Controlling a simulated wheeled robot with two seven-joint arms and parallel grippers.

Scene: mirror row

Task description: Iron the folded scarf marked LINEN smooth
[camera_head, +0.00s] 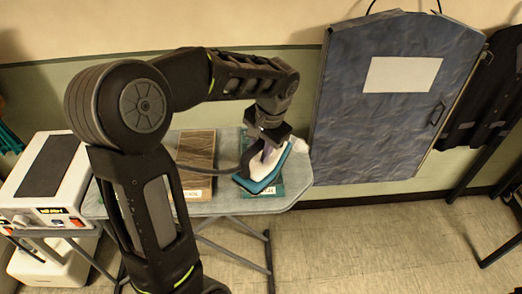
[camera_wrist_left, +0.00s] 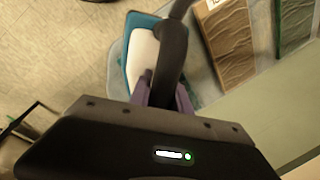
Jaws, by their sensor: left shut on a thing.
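My left gripper (camera_head: 268,146) is shut on the handle of an iron (camera_head: 257,180), which has a white body and a teal base. The iron also shows in the left wrist view (camera_wrist_left: 142,52). It is over a teal folded cloth (camera_head: 272,189) near the ironing board's right end and hides much of it. I cannot tell whether the base touches the cloth. A brown wrinkled folded cloth (camera_head: 196,150) lies to its left; in the left wrist view it (camera_wrist_left: 228,40) has a green cloth (camera_wrist_left: 297,22) beside it. The white labels are too small to read surely. My right gripper is out of view.
The ironing board (camera_head: 225,206) stands by the wall. A white box-shaped unit (camera_head: 20,190) with a dark top stands at its left end. A grey-blue panel with a blank pale label (camera_head: 402,75) stands behind right. Dark garments (camera_head: 485,110) hang at far right. The floor in front is clear.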

